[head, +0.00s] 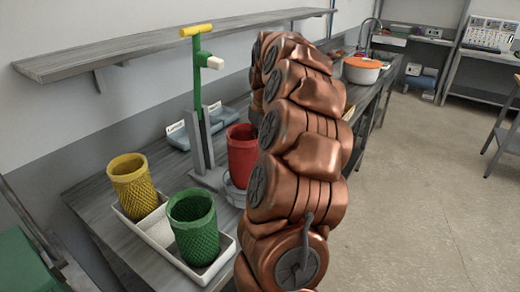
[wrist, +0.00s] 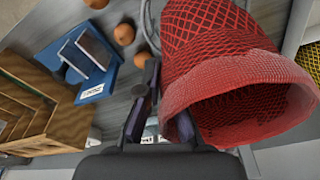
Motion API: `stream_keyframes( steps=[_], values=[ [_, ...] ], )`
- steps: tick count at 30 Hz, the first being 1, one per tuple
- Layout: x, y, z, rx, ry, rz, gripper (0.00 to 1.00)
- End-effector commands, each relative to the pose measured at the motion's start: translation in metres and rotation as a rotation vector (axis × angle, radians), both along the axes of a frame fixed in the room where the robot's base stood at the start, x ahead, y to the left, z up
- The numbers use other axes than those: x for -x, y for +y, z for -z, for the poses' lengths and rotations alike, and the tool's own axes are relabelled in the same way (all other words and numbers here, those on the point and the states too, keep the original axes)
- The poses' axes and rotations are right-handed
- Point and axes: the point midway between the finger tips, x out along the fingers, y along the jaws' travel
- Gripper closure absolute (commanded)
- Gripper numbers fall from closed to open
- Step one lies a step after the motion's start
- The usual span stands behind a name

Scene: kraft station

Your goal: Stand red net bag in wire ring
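The red net bag (head: 241,155) stands upright, its lower end inside the rim of the wire ring (head: 233,197) on the bench. My arm hides its right side in the head view. In the wrist view the red net bag (wrist: 225,45) fills the right half, its open mouth towards the camera. An arc of the wire ring (wrist: 148,28) shows beside its far end. My gripper (wrist: 165,105) is at the bag's left rim. One dark finger is outside the wall and a dark part shows at the mouth; whether they pinch the wall is unclear. The head view hides my gripper.
A white tray (head: 158,236) holds a yellow net bag (head: 133,184) and a green net bag (head: 194,226). A green post with a yellow handle (head: 197,29) stands behind the ring. Blue scale-like trays (head: 180,139) are at the back. Several orange balls (wrist: 123,34) lie near the ring.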

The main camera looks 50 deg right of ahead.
Motion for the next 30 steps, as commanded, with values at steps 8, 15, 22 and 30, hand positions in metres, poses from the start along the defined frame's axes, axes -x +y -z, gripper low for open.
stream_keyframes(
  steps=[8,15,22,30],
  values=[
    [0.001,0.0,0.027,-0.002,0.003,-0.001,1.0],
    [0.0,0.0,0.035,0.002,-0.002,0.0,1.0],
    [0.0,0.0,0.039,0.002,-0.002,0.0,1.0],
    [0.0,0.0,0.042,0.001,-0.001,0.0,0.9]
  ],
)
